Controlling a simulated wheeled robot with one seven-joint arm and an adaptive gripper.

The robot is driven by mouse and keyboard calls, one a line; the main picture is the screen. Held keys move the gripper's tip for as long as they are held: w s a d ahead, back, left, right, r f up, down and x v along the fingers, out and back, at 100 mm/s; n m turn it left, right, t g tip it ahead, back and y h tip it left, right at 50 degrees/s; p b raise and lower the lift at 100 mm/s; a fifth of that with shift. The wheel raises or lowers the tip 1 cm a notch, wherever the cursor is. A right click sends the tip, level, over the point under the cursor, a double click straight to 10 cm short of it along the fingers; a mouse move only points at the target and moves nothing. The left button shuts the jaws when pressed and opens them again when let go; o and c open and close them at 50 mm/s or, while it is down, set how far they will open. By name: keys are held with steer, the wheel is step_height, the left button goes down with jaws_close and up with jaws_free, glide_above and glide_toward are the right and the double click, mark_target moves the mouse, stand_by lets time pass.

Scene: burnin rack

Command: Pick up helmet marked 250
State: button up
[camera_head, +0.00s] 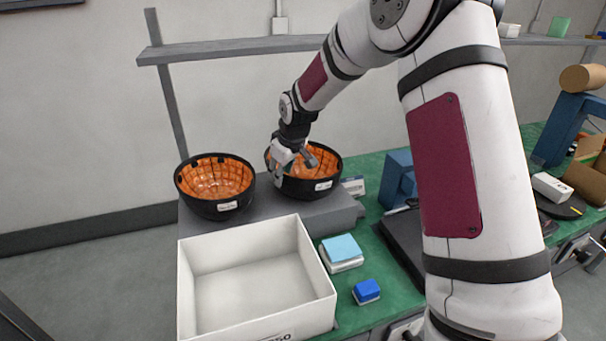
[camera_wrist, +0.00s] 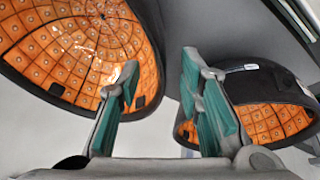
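Two black helmets with orange padded insides lie open side up, like bowls, on a grey platform (camera_head: 345,207). They are the left helmet (camera_head: 215,180) and the right helmet (camera_head: 318,172). Each has a small white front label, too small to read, so I cannot tell which is 250. My gripper (camera_head: 290,163) is at the left part of the right helmet's rim. In the wrist view my gripper (camera_wrist: 160,68) has its green-padded fingers apart. One finger overlaps the nearer helmet (camera_wrist: 85,50); the other is in front of the farther helmet (camera_wrist: 260,100). Contact cannot be told.
An open, empty white box (camera_head: 322,262) stands in front of the helmets, its printed label partly cut off. A light-blue-topped block (camera_head: 341,250) and a blue block (camera_head: 366,291) lie beside it on the green table. A grey shelf (camera_head: 225,50) runs behind.

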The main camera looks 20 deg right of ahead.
steer(key=shift+x, duration=1.85)
steer(key=shift+d, duration=0.2)
jaws_close()
steer(key=shift+r, duration=0.1)
